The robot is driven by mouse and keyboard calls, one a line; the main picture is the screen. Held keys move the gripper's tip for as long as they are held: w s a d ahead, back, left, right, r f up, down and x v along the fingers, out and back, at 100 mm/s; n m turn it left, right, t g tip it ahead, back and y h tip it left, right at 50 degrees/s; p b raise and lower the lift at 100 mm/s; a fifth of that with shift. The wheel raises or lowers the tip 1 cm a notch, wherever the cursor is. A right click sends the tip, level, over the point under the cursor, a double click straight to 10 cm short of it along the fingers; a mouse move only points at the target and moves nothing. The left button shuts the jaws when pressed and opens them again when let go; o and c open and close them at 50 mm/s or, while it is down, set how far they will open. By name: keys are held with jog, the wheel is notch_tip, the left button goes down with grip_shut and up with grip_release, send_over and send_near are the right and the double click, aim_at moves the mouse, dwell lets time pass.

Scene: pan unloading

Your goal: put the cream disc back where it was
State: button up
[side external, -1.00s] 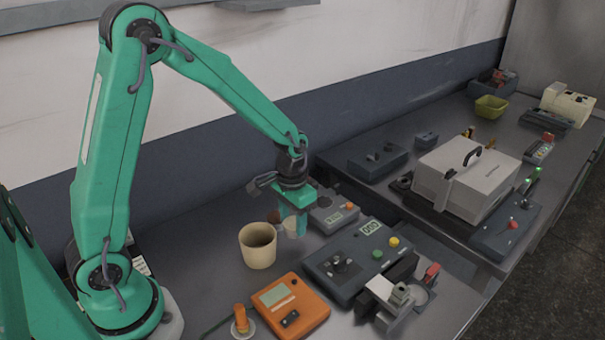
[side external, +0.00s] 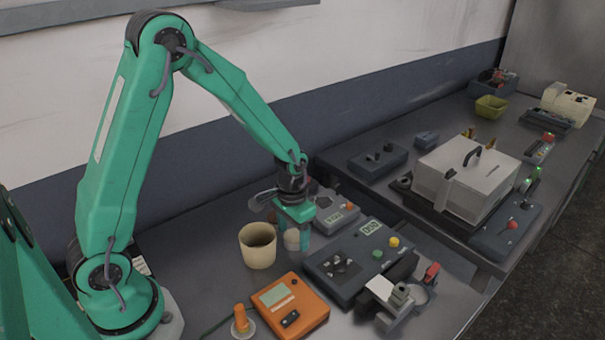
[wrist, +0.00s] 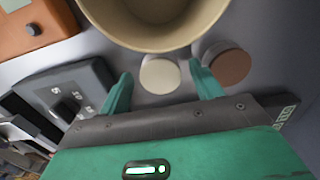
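The cream disc (wrist: 160,75) stands on the bench just beside the rim of the beige cup (wrist: 150,18), and it also shows in the side view (side external: 291,239). My gripper (wrist: 160,72) is low over the bench, with one finger on each side of the cream disc. In the wrist view a gap shows between the disc and each finger, so the gripper looks open. In the side view the gripper (side external: 292,242) is just right of the cup (side external: 257,246). A brown disc (wrist: 228,65) stands just outside the finger on the right in the wrist view.
An orange meter (side external: 290,307) and an orange-topped peg (side external: 241,317) stand in front. A dark control box (side external: 345,262) with a display and buttons is to the right. A smaller grey display unit (side external: 335,213) is close behind the gripper. A white case (side external: 465,173) stands farther right.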

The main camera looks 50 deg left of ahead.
aim_at(293, 236)
jog(key=shift+r, duration=0.15)
notch_tip(293, 236, up, 12)
dwell(1.0)
jog(key=shift+r, duration=0.1)
dwell(0.4)
jog(key=s+r+t, duration=0.5)
jog(key=s+r, duration=0.6)
jog(key=s, duration=0.5)
jog(key=shift+t, duration=0.3)
